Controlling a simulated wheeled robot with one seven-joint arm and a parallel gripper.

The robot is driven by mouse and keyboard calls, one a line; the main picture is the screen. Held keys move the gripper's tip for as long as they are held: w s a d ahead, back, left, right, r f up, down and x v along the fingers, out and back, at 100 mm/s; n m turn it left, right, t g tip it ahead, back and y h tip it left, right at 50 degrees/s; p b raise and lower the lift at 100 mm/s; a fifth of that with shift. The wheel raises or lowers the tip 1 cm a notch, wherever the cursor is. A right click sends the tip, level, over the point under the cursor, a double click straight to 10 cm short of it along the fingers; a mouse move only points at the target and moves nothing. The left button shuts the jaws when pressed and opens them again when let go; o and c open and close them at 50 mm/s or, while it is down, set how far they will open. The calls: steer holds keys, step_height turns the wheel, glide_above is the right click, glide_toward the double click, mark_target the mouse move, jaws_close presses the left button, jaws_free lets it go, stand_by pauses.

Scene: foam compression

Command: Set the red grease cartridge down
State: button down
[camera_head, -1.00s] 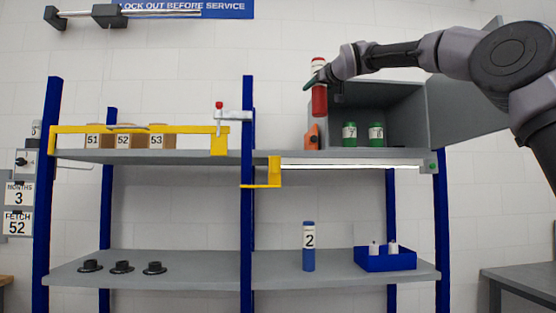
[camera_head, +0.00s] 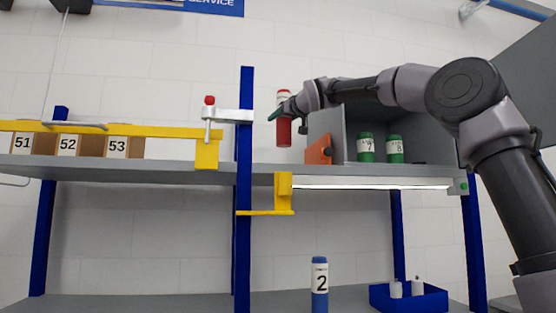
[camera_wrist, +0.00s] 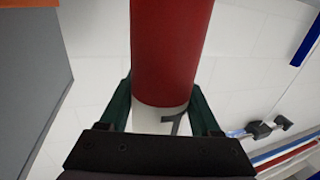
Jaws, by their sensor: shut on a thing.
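The red grease cartridge (camera_head: 284,133), with a white band near its top, hangs upright in my gripper (camera_head: 283,109). In the wrist view the cartridge (camera_wrist: 170,50) lies between the two dark green fingers (camera_wrist: 165,108), which are shut on its white band; a dark mark on the band is partly covered. In the head view the cartridge's bottom end is a little above the line of the upper shelf (camera_head: 225,174), left of the grey cabinet. It looks clear of the shelf; its exact depth over the board cannot be told.
An orange block (camera_head: 319,151) stands just right of the cartridge, by the open grey cabinet (camera_head: 432,131) with two green cartridges (camera_head: 366,148). A blue post (camera_head: 244,150) and a red-knobbed clamp (camera_head: 209,118) are to the left. A blue cartridge (camera_head: 319,286) and blue tray (camera_head: 408,299) sit below.

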mark_target(281, 140)
step_height(281, 140, down, 7)
steer(key=shift+s+a+r, duration=0.1)
steer(key=shift+s+r, duration=0.05)
steer(key=shift+r, duration=0.05)
steer(key=shift+f, duration=0.6)
steer(key=shift+f, duration=0.1)
steer(key=shift+c, duration=0.5)
jaws_free()
steer(key=shift+f, duration=0.1)
steer(key=shift+d, duration=0.2)
